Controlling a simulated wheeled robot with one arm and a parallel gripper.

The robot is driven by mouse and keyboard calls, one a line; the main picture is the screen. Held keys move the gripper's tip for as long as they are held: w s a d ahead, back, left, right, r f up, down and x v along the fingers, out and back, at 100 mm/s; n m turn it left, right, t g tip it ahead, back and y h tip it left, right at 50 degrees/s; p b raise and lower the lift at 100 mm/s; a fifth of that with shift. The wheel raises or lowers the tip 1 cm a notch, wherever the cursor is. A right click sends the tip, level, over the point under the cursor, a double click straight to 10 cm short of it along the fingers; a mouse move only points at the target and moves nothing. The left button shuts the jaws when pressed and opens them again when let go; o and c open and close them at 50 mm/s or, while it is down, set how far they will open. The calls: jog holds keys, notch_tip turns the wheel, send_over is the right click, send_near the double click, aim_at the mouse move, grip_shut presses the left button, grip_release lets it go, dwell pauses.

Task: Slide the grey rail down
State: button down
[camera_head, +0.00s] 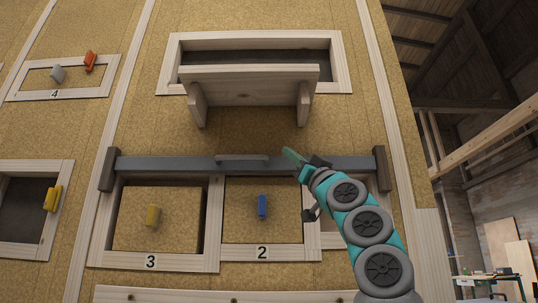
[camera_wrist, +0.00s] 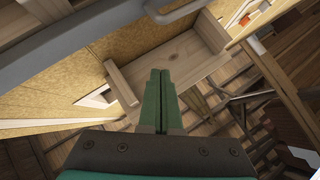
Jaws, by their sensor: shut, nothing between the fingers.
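The grey rail (camera_head: 180,163) runs across the board, above the framed openings marked 3 and 2, between two dark end blocks. A raised grey handle (camera_head: 242,159) sits on its middle. In the wrist view a curved grey bar, seemingly the handle (camera_wrist: 184,9), shows at the top edge. My gripper (camera_head: 291,155) is shut and empty, just right of the handle and in front of the rail. In the wrist view its green fingers (camera_wrist: 161,88) are pressed together. I cannot tell whether they touch the rail.
A wooden shelf (camera_head: 250,87) juts out above the rail, below a framed slot. My arm covers the opening at the right. Open room lies right of the board.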

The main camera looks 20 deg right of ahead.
aim_at(270, 169)
jog(key=p+x, duration=1)
jog(key=shift+w+a+f+b, duration=0.1)
jog(key=shift+w+f+b, duration=0.2)
jog(key=shift+f+b, duration=0.25)
jog(key=shift+w+a+f+b, duration=0.1)
jog(key=shift+w+f+b, duration=0.25)
jog(key=shift+f, duration=0.35)
jog(key=shift+w+a+f+b, duration=0.1)
jog(key=shift+w+f+b, duration=0.15)
jog(key=shift+f+b, duration=0.3)
notch_tip(270, 169, down, 5)
jog(key=b, duration=0.4)
jog(key=shift+r, duration=0.15)
